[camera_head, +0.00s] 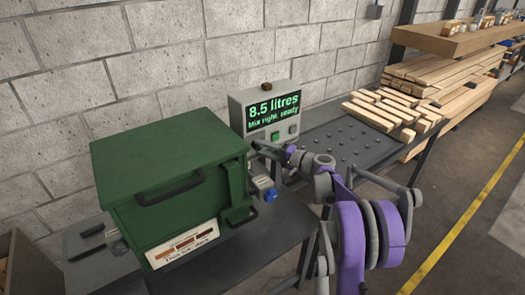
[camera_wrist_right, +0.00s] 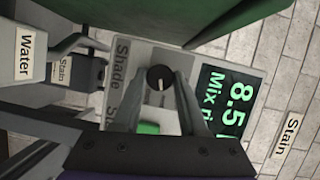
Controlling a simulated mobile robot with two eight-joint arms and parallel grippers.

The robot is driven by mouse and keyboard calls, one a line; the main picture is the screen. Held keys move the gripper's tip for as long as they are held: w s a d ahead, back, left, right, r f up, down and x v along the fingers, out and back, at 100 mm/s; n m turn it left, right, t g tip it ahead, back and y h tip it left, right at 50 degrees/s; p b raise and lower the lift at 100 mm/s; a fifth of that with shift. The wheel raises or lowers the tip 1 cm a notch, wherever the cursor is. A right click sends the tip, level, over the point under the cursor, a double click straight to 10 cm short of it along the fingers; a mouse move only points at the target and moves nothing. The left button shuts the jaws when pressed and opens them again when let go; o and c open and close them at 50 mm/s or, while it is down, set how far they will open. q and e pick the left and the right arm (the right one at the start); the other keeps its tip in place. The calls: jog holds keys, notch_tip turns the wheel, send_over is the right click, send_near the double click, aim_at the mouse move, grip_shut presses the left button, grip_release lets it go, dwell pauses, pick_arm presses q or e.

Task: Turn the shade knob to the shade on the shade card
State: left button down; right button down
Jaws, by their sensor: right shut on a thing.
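The shade knob (camera_wrist_right: 160,78) is a round black knob with a pale mark, on the grey panel beside the word "Shade" in the right wrist view. Its mark points down in that picture. My right gripper (camera_wrist_right: 161,92) has its fingers on either side of the knob and is shut on it. In the head view my right gripper (camera_head: 257,145) is at the lower left of the grey display box (camera_head: 238,112), hiding the knob. The shade card (camera_head: 183,245), with several brown patches, is on the green machine's front. My left gripper is not in view.
The screen (camera_head: 273,109) reads "8.5 litres" and "Mix right, ready". A green button (camera_wrist_right: 149,128) sits close to the knob. The green machine (camera_head: 165,165) stands to the left. Timber (camera_head: 400,110) lies at the back right; the aisle floor is clear.

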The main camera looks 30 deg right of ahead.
jog(key=m, duration=0.1)
jog(key=m+t+b, duration=0.1)
jog(key=m, duration=0.1)
jog(key=m+t+b, duration=0.1)
jog(key=m, duration=0.1)
jog(key=shift+f+y, duration=0.35)
jog(key=shift+y, duration=0.05)
jog(key=shift+a+m+t+h+b, duration=0.15)
jog(key=shift+m+t+b, duration=0.35)
jog(key=shift+m, duration=0.8)
jog(key=shift+d+m+t+h+b, duration=0.1)
jog(key=shift+m+t+h+b, duration=0.3)
jog(key=shift+m, duration=0.9)
jog(key=shift+c, duration=2.2)
grip_release()
jog(key=shift+r, duration=0.1)
jog(key=b+v, duration=0.1)
jog(key=v, duration=1)
jog(key=shift+b, duration=0.4)
jog(key=shift+w, duration=0.1)
